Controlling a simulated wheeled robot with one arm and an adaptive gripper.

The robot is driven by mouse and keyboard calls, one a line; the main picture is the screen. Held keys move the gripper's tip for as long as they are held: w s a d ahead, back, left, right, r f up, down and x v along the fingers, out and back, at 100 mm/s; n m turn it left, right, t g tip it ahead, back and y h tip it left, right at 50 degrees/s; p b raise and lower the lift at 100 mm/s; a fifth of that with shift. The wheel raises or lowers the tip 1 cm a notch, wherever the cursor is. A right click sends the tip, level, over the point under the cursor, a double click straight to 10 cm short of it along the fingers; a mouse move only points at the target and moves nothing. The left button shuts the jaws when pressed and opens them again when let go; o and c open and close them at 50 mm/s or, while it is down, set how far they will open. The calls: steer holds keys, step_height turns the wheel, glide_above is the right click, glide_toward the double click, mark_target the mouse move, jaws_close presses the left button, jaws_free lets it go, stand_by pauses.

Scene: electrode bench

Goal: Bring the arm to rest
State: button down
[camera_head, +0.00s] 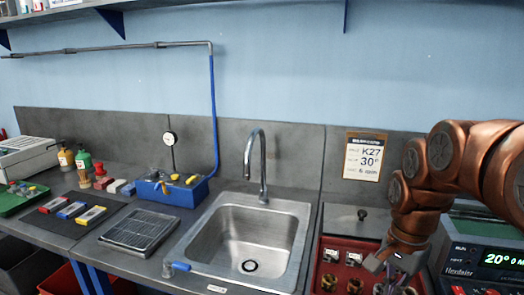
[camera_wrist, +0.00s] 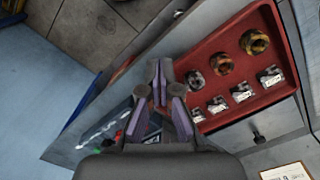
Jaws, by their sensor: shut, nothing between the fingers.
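My copper-coloured arm enters from the right edge in the head view. My gripper (camera_head: 388,268) points down in front of the right part of a red tray (camera_head: 331,244). In the wrist view my gripper (camera_wrist: 162,92) is shut, with its purple-grey fingers close together and nothing between them. The red tray (camera_wrist: 203,62) lies beside the fingers, up and to the right there. It holds brass or copper rings (camera_wrist: 221,64) and small metal blocks with white labels (camera_wrist: 242,92). My gripper hides part of the tray in the head view.
A steel sink (camera_head: 233,240) with a tall faucet (camera_head: 262,165) is left of the tray. A device with a green display (camera_head: 500,259) stands at the right, close to my arm. A blue box (camera_head: 172,192) and a wire rack (camera_head: 140,229) are farther left. Overhead is a shelf (camera_head: 60,12).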

steer(key=s+a+f+n, duration=0.2)
steer(key=s+a+n, duration=0.1)
steer(key=s, duration=0.3)
steer(key=s+a+f+n+p, duration=0.1)
steer(key=s+a+f+n, duration=0.1)
steer(key=s+n, duration=0.3)
steer(key=s+a+f+n+g, duration=0.1)
steer(key=s+a+f+n, duration=0.1)
steer(key=s+a+n, duration=0.2)
steer(key=s, duration=0.2)
steer(key=shift+s+f+p, duration=0.15)
steer(key=shift+s+p, duration=0.15)
steer(key=shift+p, duration=0.1)
